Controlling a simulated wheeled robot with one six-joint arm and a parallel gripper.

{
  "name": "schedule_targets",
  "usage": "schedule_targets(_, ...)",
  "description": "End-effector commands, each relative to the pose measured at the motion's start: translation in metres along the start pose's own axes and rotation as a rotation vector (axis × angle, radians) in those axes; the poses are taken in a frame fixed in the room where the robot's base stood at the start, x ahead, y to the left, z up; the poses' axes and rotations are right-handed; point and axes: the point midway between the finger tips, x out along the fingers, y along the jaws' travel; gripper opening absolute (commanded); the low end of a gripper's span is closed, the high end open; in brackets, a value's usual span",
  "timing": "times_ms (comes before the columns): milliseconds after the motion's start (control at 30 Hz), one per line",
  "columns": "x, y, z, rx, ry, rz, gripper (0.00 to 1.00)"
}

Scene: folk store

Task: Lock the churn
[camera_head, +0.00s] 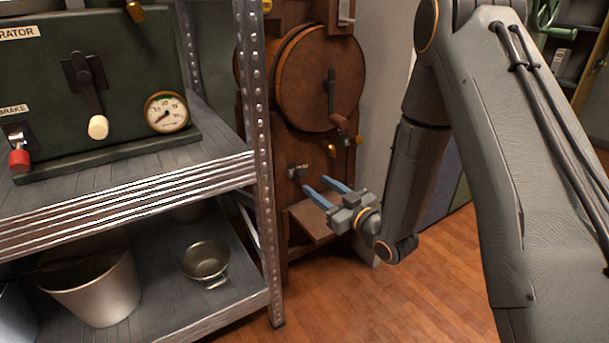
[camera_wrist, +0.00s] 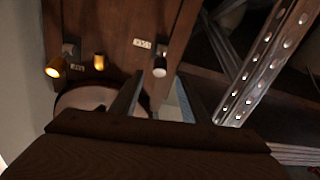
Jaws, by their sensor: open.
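The churn is a brown wooden cabinet with a round drum (camera_head: 320,82) and a crank handle (camera_head: 331,95) on its front. Below the drum is a small silver latch knob (camera_head: 297,171), which also shows in the wrist view (camera_wrist: 160,67). My gripper (camera_head: 315,184) is open and empty, its blue fingers pointing at the cabinet front just right of and below this knob. In the wrist view my fingers (camera_wrist: 152,92) stand apart below the knob, not visibly touching it. Two brass fittings (camera_wrist: 55,68) (camera_wrist: 98,60) sit beside the knob.
A metal shelf post (camera_head: 257,150) stands close left of the churn. The rack holds a green control panel with a gauge (camera_head: 166,112), a bucket (camera_head: 95,288) and a small pan (camera_head: 206,261). A wooden ledge (camera_head: 308,222) juts out below my gripper. The floor (camera_head: 370,310) in front is clear.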

Motion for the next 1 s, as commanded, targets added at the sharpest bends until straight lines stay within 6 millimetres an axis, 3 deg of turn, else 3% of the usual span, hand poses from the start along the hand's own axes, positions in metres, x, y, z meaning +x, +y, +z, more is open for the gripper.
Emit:
schedule_targets(500, 0.068, -0.001, 0.0, -0.001, 0.003, -0.001, 0.42)
schedule_targets(867, 0.075, 0.0, 0.0, 0.0, 0.001, 0.0, 0.42)
schedule_targets(1000, 0.075, 0.0, 0.0, 0.0, 0.001, 0.0, 0.23)
